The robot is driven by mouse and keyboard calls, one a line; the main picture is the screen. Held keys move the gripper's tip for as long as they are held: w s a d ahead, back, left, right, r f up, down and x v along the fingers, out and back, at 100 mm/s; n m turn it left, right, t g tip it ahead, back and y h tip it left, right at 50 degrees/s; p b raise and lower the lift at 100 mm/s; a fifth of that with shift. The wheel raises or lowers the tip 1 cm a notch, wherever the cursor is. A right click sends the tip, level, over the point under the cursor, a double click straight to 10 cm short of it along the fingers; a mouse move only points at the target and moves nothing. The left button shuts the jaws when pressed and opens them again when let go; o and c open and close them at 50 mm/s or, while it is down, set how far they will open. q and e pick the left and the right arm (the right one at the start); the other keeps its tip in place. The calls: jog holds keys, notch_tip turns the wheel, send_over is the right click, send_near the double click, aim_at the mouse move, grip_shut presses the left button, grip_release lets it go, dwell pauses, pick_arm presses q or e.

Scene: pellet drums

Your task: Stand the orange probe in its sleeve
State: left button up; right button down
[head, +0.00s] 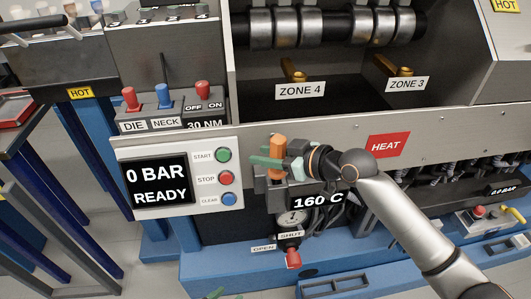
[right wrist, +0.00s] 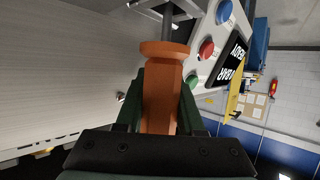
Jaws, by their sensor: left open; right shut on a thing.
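The orange probe (head: 277,144) stands roughly upright in front of the machine, right of the button panel. My right gripper (head: 267,163) is shut on its orange handle. In the right wrist view the handle (right wrist: 161,95) lies between the green fingers, with a wider collar at its far end. A grey shaft (right wrist: 180,33) runs from the collar toward a grey bracket (right wrist: 170,8) at the top edge. The sleeve is not clearly seen, and I cannot tell whether the shaft is inside it. My left gripper (head: 219,294) is open; only its green tips show at the bottom edge.
The panel (head: 240,150) carries START, STOP and CLEAR buttons and a screen (head: 158,186) reading 0 BAR READY.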

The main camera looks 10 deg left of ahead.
jog(key=shift+f+b, duration=0.5)
jog(key=shift+f, duration=0.65)
jog(key=shift+c, duration=2.2)
grip_release()
jog(key=shift+d, duration=0.1)
jog(key=shift+d+r, duration=0.1)
jog(key=v, duration=1.2)
jog(key=shift+s, duration=0.3)
